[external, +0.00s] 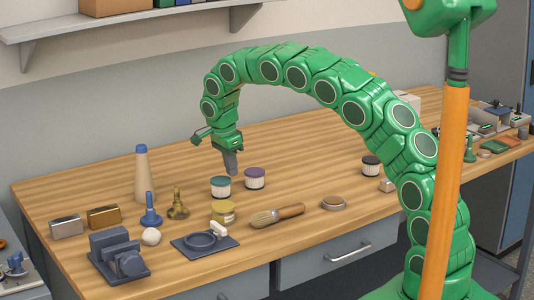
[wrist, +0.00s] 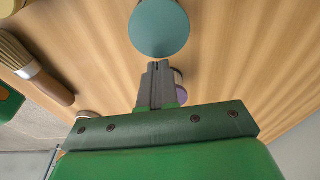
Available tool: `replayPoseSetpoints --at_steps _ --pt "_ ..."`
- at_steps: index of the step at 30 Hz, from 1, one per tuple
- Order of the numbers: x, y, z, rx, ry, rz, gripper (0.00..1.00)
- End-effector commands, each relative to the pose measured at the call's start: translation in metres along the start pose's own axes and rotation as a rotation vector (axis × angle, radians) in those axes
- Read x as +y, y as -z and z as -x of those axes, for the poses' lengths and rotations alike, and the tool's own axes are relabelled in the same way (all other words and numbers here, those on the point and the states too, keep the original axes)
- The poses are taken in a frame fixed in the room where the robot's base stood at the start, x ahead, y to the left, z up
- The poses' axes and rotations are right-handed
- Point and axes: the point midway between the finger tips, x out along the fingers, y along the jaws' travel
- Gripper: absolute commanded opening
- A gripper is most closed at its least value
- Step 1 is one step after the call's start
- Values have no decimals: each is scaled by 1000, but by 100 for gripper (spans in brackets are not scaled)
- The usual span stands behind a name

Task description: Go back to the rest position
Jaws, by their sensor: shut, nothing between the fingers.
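My green segmented arm arches over the wooden workbench (external: 90,205) from the right. My gripper (external: 232,172) points down at the bench, just above and behind two bobbins. It is shut and empty; its grey fingers (wrist: 159,68) are together in the wrist view. A bobbin with a teal top (external: 220,186) stands in front of the fingers, and its round top fills the upper middle of the wrist view (wrist: 159,28). A purple-topped bobbin (external: 254,179) stands to its right; in the wrist view it is mostly hidden behind the fingers.
A yellow-lidded jar (external: 222,212), a brush (external: 278,215) and a round disc (external: 333,203) lie towards the front. A tall cone (external: 143,175) and several small items stand at left. A dark-topped bobbin (external: 371,166) is at right. The bench behind my gripper is clear.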

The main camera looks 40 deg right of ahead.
Motion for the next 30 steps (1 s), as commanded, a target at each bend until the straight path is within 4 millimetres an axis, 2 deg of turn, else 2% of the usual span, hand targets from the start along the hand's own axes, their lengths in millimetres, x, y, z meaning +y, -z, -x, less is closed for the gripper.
replayPoseSetpoints --at_steps 6,11,17,30 --pt "0 -18 4 1 2 1 0" --pt "5 -14 10 3 -1 17 0" --pt "28 15 31 10 -10 94 0" --pt "111 80 80 -2 -42 337 0"
